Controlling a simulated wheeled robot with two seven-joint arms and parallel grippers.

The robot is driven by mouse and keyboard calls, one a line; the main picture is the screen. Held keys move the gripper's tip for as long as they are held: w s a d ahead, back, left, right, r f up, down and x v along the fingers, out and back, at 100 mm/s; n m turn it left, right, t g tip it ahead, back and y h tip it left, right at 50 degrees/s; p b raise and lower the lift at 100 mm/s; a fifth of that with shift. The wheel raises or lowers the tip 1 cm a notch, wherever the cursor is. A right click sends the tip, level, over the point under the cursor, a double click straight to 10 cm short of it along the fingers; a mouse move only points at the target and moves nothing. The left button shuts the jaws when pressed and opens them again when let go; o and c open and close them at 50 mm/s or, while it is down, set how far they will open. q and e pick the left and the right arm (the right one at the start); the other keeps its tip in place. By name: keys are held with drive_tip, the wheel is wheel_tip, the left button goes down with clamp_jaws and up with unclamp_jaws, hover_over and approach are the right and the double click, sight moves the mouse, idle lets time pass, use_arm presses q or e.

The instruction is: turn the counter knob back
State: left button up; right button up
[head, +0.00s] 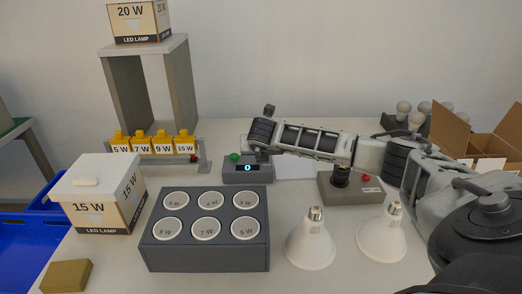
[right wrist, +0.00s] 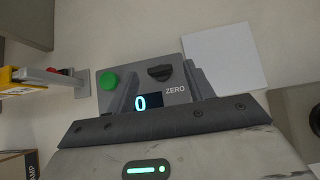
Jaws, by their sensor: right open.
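The counter (head: 246,172) is a grey box on the table with a green button and a lit display reading 0. It also shows in the right wrist view (right wrist: 178,98), with the green button (right wrist: 107,81), the black counter knob (right wrist: 160,72) and the word ZERO beside it. My right gripper (head: 262,155) is above the counter's right part, pointing down. In the right wrist view its two fingers (right wrist: 163,88) are apart, one on each side of the knob, with nothing held. Whether they touch the knob I cannot tell. In the head view the gripper hides the knob. My left gripper is not in view.
A grey block with several labelled round sockets (head: 207,266) stands in front of the counter. Two white bulbs (head: 310,246) stand to its right. A boxed 15 W lamp (head: 90,212) is left. A grey tester with a red button (head: 340,191) stands under my right arm.

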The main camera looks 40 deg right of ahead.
drive_tip(key=shift+x, duration=0.95)
drive_tip(key=shift+r, duration=0.1)
drive_tip(key=c, duration=1)
